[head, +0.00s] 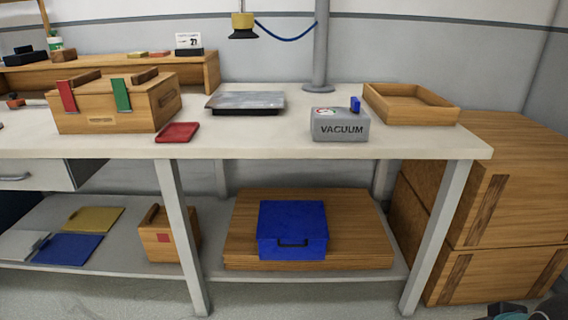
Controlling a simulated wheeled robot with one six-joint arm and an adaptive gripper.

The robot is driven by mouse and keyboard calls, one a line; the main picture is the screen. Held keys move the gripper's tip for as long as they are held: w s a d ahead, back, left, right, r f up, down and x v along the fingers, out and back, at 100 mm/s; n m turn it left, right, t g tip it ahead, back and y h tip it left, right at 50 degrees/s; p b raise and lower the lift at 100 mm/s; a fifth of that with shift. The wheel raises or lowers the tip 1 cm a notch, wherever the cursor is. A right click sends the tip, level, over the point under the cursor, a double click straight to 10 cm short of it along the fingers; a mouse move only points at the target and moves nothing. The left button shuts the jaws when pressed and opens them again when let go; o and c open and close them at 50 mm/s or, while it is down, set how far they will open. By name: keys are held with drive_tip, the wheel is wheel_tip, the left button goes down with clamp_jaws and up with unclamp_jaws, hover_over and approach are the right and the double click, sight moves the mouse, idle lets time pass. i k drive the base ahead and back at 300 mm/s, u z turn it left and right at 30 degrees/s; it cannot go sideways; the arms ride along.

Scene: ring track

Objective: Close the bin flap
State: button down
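I cannot make out a bin with a flap for certain in the head view. A wooden box (118,107) on the left of the bench has a red strip (67,96) and a green strip (121,94) on its front; I cannot tell whether either is a flap. A dark and teal shape (520,312) is cut off at the bottom right corner, and I cannot tell what it is. My gripper is not recognisable in this view.
The white bench (260,140) holds a red tray (178,132), a metal plate (245,101), a grey VACUUM box (340,126) and a wooden tray (410,104). A blue case (292,222) lies on the lower shelf. Large wooden crates (510,190) stand at right.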

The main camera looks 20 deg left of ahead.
sight(278, 220)
drive_tip(key=u, duration=0.65)
drive_tip(key=k, duration=0.15)
drive_tip(key=z, duration=1.55)
drive_tip(key=i, duration=1.45)
drive_tip(key=u, duration=0.65)
